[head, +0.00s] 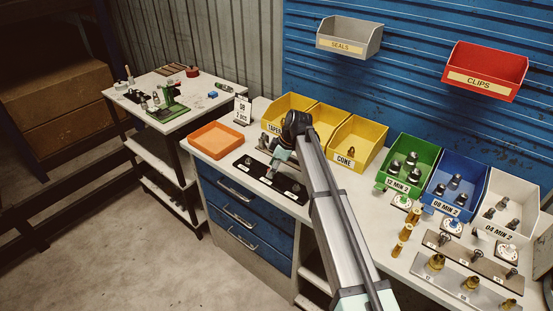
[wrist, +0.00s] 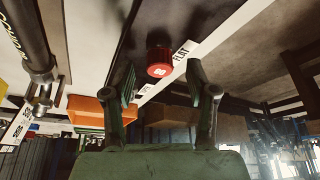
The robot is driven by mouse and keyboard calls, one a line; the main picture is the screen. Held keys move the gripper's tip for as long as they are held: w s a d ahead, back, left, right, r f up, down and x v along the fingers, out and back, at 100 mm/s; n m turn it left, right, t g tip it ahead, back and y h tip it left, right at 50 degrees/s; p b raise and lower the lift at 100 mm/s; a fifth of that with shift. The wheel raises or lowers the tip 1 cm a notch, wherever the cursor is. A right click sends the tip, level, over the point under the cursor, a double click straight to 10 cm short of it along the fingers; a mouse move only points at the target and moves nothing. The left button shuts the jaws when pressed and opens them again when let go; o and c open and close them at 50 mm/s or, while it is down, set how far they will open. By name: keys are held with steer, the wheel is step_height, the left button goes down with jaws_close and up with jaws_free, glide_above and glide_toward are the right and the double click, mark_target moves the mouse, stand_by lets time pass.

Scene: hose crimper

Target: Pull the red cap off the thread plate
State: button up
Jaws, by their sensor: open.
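The red cap (wrist: 159,62) shows in the wrist view on the dark thread plate (wrist: 135,45), beside a white label reading "FLAT". My gripper (wrist: 163,88) is open, with one finger on each side of the cap's line in the picture. The cap appears beyond the fingertips, and I see no contact. In the head view, my gripper (head: 281,157) is over the black thread plate (head: 281,186) on the bench. There my arm and gripper hide the cap.
An orange tray (head: 216,153) lies left of the plate. Yellow bins (head: 352,157) stand behind my arm. Green (head: 397,182), blue and white bins with fittings stand to the right. A small sign (head: 242,112) stands behind the tray.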

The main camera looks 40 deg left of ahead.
steer(key=shift+a+f, duration=0.1)
steer(key=shift+f, duration=0.2)
jaws_close()
steer(key=shift+r, duration=0.9)
stand_by(0.8)
steer(key=shift+r+p, duration=0.55)
steer(key=shift+r, duration=0.7)
steer(key=shift+r, duration=0.1)
steer(key=shift+r+p, duration=0.8)
steer(key=shift+r, duration=1.55)
